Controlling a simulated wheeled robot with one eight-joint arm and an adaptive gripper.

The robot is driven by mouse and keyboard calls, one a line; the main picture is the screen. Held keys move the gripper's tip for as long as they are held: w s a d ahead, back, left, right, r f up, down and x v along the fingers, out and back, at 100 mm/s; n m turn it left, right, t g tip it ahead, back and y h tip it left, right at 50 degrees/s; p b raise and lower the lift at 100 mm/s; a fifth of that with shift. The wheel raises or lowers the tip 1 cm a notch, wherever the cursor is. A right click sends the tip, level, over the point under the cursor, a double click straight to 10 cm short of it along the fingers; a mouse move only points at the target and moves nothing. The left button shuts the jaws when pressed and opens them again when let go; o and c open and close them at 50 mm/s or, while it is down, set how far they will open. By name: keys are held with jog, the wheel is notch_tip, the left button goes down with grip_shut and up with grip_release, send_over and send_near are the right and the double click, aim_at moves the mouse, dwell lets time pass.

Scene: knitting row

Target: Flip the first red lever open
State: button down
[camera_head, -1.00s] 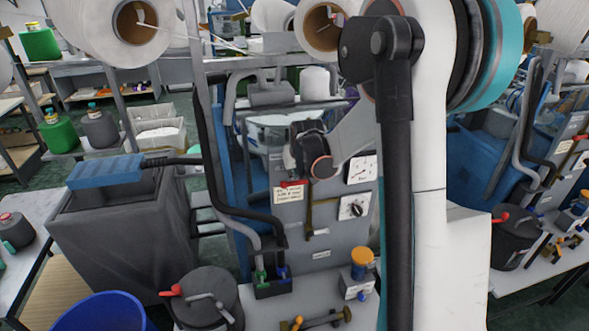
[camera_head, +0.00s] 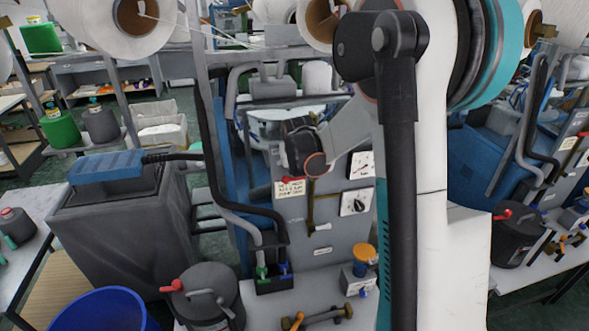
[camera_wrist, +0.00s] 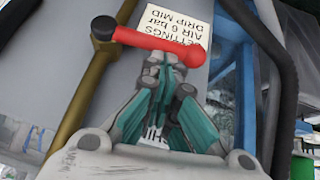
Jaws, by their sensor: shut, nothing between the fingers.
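In the wrist view a red lever (camera_wrist: 158,44) with a dark round end (camera_wrist: 103,28) lies across a brass pipe (camera_wrist: 85,80) on a grey machine panel. It reaches to the right, over the lower part of a printed settings label (camera_wrist: 185,18). My gripper (camera_wrist: 165,66) is shut and empty, with its teal fingers meeting just below the lever's right part. I cannot tell whether the tips touch it. In the head view the red lever (camera_head: 291,181) shows only in part beside my wrist, and my fingers are hidden.
Below the panel stand hoses with green and blue fittings (camera_head: 270,277) and an orange-capped block (camera_head: 363,262). A dark canister with a red handle (camera_head: 207,300) and a blue bucket (camera_head: 100,312) are at the front left. Thread spools (camera_head: 120,22) hang above.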

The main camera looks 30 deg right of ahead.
aim_at(289, 178)
jog(key=shift+a+f, duration=0.1)
jog(key=shift+f, duration=0.05)
jog(key=h+b, duration=0.1)
jog(key=f+b, duration=0.1)
jog(key=b, duration=0.1)
jog(key=shift+w+a+f+n+h, duration=0.15)
jog(key=shift+a+f+n+h, duration=0.15)
jog(key=shift+a+h, duration=0.1)
jog(key=f+g+h+b, duration=0.1)
jog(key=h+b, duration=0.1)
jog(key=b, duration=0.1)
jog(key=shift+a+f+n, duration=0.15)
jog(key=shift+f+n, duration=0.25)
jog(key=shift+f+h+b, duration=0.2)
jog(key=shift+h+b, duration=0.1)
jog(key=shift+b, duration=0.3)
jog(key=shift+f+b, duration=0.7)
jog(key=shift+b, duration=0.25)
